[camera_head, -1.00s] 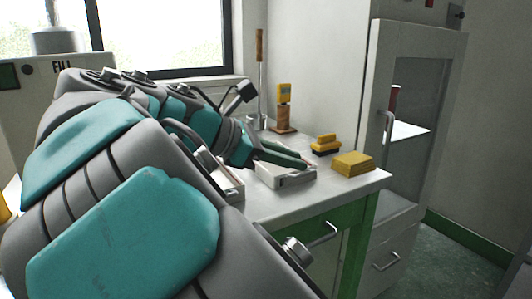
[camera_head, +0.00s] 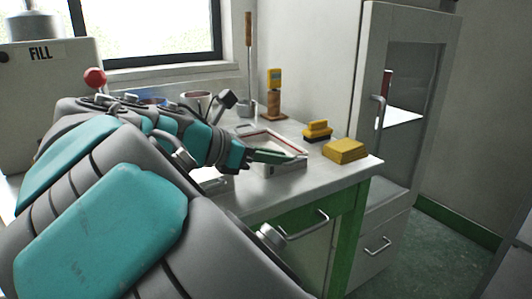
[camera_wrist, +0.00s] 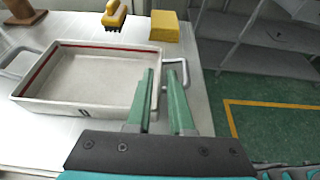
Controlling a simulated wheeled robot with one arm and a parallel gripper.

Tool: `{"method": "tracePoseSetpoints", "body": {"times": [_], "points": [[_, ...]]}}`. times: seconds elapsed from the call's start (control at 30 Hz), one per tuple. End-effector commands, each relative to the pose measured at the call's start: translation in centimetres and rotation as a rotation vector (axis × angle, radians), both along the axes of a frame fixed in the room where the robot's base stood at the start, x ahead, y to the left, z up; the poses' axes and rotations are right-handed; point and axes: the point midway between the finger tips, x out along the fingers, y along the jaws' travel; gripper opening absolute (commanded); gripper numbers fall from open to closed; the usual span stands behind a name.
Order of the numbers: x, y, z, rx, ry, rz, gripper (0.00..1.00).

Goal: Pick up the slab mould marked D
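A white rectangular slab mould (camera_head: 283,172) with a red line inside its rim lies on the bench. In the wrist view the mould (camera_wrist: 50,105) is empty, with a loop handle at each end. A small dark mark shows on its near wall, but I cannot read it as a letter. My gripper (camera_wrist: 163,75) is open, its two green fingers apart at the mould's right end, by the wall and right handle. I cannot tell whether they touch it. In the head view my gripper (camera_head: 288,156) reaches over the mould's near right part.
A yellow block (camera_head: 346,151) and a yellow-handled brush (camera_head: 317,131) stand right of the mould. A wooden stand with a yellow top (camera_head: 274,95) and cups (camera_head: 196,101) are behind. The bench's right edge is close; a glass-door cabinet (camera_head: 412,100) stands beyond.

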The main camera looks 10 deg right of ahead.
Motion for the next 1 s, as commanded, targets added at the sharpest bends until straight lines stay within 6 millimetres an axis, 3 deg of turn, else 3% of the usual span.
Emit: {"method": "tracePoseSetpoints", "body": {"times": [0.13, 0.37, 0.57, 1.0], "points": [[0.48, -1.62, -0.62, 0.001, -0.002, -0.003, 0.20], [0.60, -1.75, -0.69, 0.001, -0.003, 0.000, 0.20], [0.58, -1.74, -0.70, 0.001, -0.003, 0.000, 0.00], [0.56, -1.74, -0.68, 0.001, -0.003, -0.001, 0.00]]}}
